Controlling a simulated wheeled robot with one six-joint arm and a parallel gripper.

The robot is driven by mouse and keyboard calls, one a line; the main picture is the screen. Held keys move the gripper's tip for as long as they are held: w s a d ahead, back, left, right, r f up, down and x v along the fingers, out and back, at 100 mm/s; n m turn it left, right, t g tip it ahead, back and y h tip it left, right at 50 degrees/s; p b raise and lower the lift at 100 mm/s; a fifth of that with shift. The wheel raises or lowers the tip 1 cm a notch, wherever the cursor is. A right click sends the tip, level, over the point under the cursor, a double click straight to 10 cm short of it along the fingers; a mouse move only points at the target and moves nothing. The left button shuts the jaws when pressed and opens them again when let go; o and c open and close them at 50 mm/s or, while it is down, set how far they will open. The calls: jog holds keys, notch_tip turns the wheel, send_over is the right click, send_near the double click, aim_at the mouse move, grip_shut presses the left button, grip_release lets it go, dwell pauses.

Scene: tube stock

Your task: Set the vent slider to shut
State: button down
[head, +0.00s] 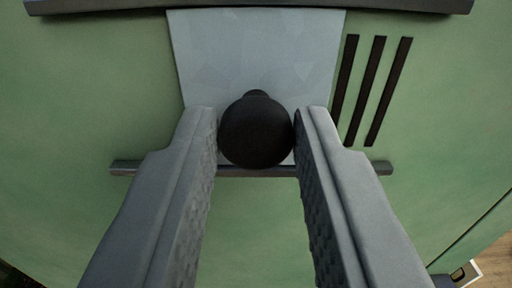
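The vent slider is a pale grey metal plate (255,50) with a round black knob (256,130) near its lower edge. It sits on a green panel between an upper and a lower dark rail. Dark vertical vent slots (375,90) show just right of the plate, and the plate's right edge lies beside the leftmost slot. My gripper (256,135) has one finger on each side of the knob. The fingers are spread about the knob's width and appear to touch or nearly touch it; whether they grip it cannot be told.
The upper rail (110,5) runs along the top of the view, and the lower rail (375,168) runs below the plate. The green panel (90,100) left of the plate is bare. A panel seam and a small bright-edged item (466,273) show at the lower right.

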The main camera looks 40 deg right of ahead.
jog(key=shift+s+d, duration=0.65)
jog(key=shift+d, duration=0.25)
jog(key=shift+s+d, duration=0.65)
jog(key=shift+d, duration=0.25)
jog(key=c, duration=1.5)
grip_release()
jog(key=o, duration=0.3)
jog(key=shift+d, duration=0.1)
jog(key=v, duration=1.7)
jog(key=shift+s, duration=0.15)
